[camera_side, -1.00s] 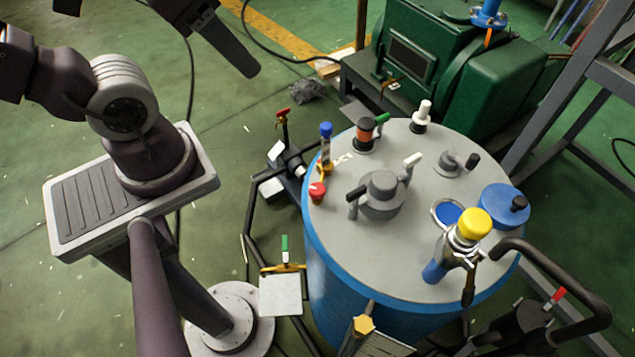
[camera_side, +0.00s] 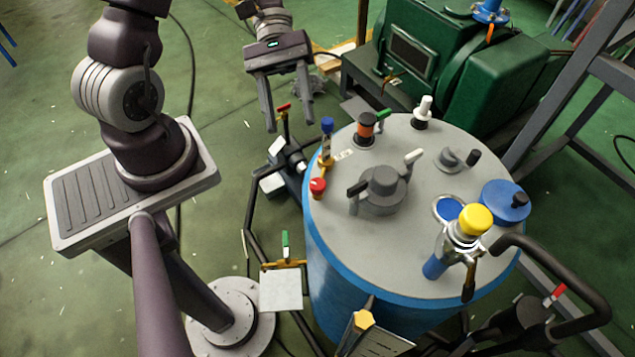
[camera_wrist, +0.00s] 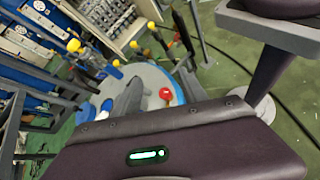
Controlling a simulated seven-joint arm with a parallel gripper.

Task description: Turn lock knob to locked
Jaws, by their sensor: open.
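The blue drum has a grey lid (camera_side: 335,225) with several fittings. I cannot tell for certain which is the lock knob. A large round grey knob (camera_side: 384,186) with one black and one white handle sits left of the lid's middle. A smaller grey knob (camera_side: 452,158) with a dark handle sits behind it to the right. A red knob (camera_side: 318,187) stands at the lid's left rim; it also shows in the wrist view (camera_wrist: 165,94). My gripper (camera_side: 289,124) is open and empty, fingers pointing down, apart from the lid's fittings at upper left in the side view.
A blue-capped fitting (camera_side: 327,126) and an orange-black fitting (camera_side: 366,129) stand near the lid's back left. A yellow-capped fitting (camera_side: 475,220) rises at the right, beside a black pipe (camera_side: 560,280). A green machine (camera_side: 450,60) stands behind. Open floor lies left.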

